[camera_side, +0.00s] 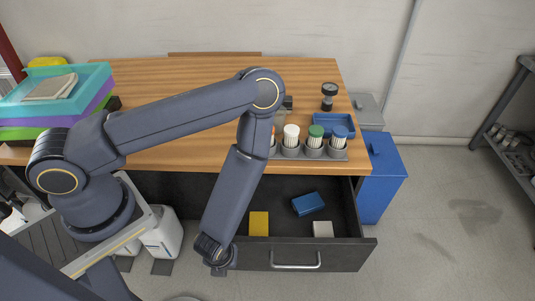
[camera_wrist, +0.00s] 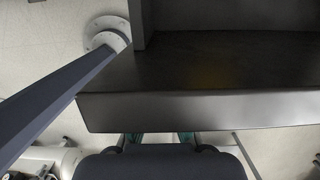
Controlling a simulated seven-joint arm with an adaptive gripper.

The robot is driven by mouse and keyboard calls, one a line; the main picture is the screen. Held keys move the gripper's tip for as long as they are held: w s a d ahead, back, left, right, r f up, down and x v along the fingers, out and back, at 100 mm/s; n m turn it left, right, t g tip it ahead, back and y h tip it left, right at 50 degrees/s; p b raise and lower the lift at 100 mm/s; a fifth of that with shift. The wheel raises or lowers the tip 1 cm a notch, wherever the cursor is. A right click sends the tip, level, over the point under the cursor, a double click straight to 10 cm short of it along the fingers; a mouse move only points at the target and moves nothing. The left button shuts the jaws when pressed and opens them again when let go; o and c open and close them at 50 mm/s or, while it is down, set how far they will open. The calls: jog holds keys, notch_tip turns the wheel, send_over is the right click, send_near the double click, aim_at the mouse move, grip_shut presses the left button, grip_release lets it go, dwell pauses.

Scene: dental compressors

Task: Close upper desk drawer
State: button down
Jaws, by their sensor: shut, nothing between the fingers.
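The upper desk drawer (camera_side: 345,250) is pulled well out from under the wooden desk (camera_side: 215,75). Its front is dark grey with a pale bar handle (camera_side: 296,265). Inside lie a yellow block (camera_side: 259,223), a blue box (camera_side: 308,203) and a whitish block (camera_side: 323,229). My gripper (camera_wrist: 160,160) is shut and empty. In the side view my wrist is at the drawer's front left corner, and the fingers are hard to make out. In the wrist view a dark drawer panel (camera_wrist: 200,112) lies just beyond the gripper; contact cannot be told.
A holder with several brushes (camera_side: 312,152) and a blue tray (camera_side: 335,125) stand on the desk. Stacked coloured trays (camera_side: 55,100) are at left. A blue bin (camera_side: 383,180) stands right of the drawer. White containers (camera_side: 162,235) are below left.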

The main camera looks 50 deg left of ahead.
jog(key=w+a, duration=0.9)
jog(key=shift+a, duration=0.15)
